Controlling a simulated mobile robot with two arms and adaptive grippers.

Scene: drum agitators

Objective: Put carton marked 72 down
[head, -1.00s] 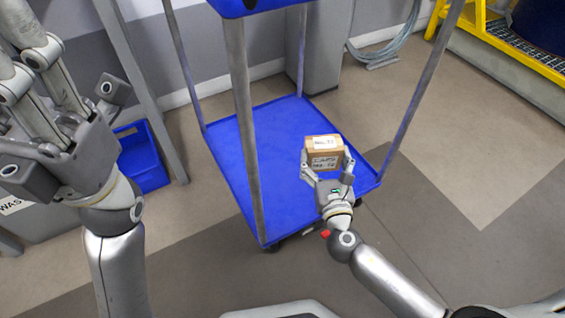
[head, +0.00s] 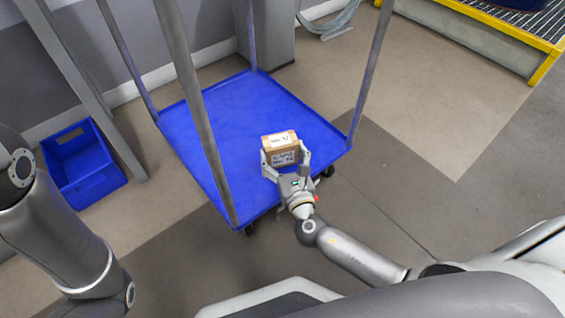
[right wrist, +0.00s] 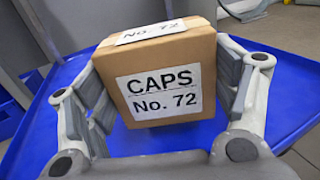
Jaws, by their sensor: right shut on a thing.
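The carton marked 72 (head: 284,157) is a small brown box with white labels reading "CAPS No. 72". It also shows large in the right wrist view (right wrist: 160,75), roughly upright. My right gripper (head: 286,161) is shut on it, one finger on each side. The carton is over the front part of the blue lower deck (head: 225,120) of a trolley. I cannot tell whether its underside touches the deck. My left arm shows at the left edge, but its gripper is out of view.
Grey trolley posts (head: 191,100) rise from the deck corners. The deck behind the carton is bare. A blue bin (head: 82,165) stands on the floor at left. A yellow-edged platform (head: 500,25) is at the top right, with free floor before it.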

